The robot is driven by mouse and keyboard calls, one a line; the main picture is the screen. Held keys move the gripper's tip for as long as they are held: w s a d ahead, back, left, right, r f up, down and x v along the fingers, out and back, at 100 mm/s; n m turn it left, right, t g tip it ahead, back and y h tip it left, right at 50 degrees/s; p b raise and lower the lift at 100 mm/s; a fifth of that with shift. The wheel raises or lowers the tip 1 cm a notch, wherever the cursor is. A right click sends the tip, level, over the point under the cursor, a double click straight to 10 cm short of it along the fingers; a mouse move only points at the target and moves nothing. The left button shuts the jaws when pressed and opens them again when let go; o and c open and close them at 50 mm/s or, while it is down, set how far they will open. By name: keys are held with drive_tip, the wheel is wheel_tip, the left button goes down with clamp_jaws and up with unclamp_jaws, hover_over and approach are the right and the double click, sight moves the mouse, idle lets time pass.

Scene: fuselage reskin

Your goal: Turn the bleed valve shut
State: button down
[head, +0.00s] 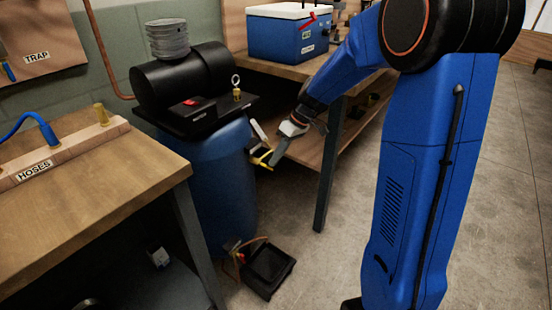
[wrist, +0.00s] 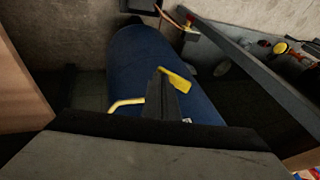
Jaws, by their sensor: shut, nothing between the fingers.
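A compressor's blue tank (head: 215,180) stands upright between two benches in the head view. The blue tank also fills the middle of the wrist view (wrist: 135,65). My gripper (head: 265,158) is shut and empty, beside the tank's upper right side, below the black top plate. Yellow parts show at its tip in both views, in the wrist view (wrist: 172,82) in front of the tank. I cannot tell whether they touch it. Low at the tank's foot is a small fitting with orange-brown tubing (head: 238,258). It is well below my gripper, and no valve handle is clear there.
A black tray (head: 268,268) lies on the floor by the tank's foot. The left bench (head: 100,195) holds the HOSES board. The right bench's leg (head: 328,165) stands close to my gripper. A blue cooler (head: 285,38) sits on that bench. Open floor lies in front.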

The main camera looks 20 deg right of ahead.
drive_tip(key=shift+d+f+g+y, duration=0.15)
drive_tip(key=shift+f+g+y, duration=0.2)
drive_tip(key=shift+y, duration=0.35)
drive_tip(key=shift+w+d+f+m+g+y, duration=0.1)
drive_tip(key=shift+f+m+g+y, duration=0.2)
drive_tip(key=shift+g+y, duration=0.45)
drive_tip(key=shift+w+d+f+m+g+y, duration=0.15)
drive_tip(key=shift+f+g+y, duration=0.25)
drive_tip(key=shift+y, duration=0.65)
drive_tip(key=shift+f, duration=0.25)
idle(0.4)
drive_tip(key=shift+r, duration=0.1)
idle(1.1)
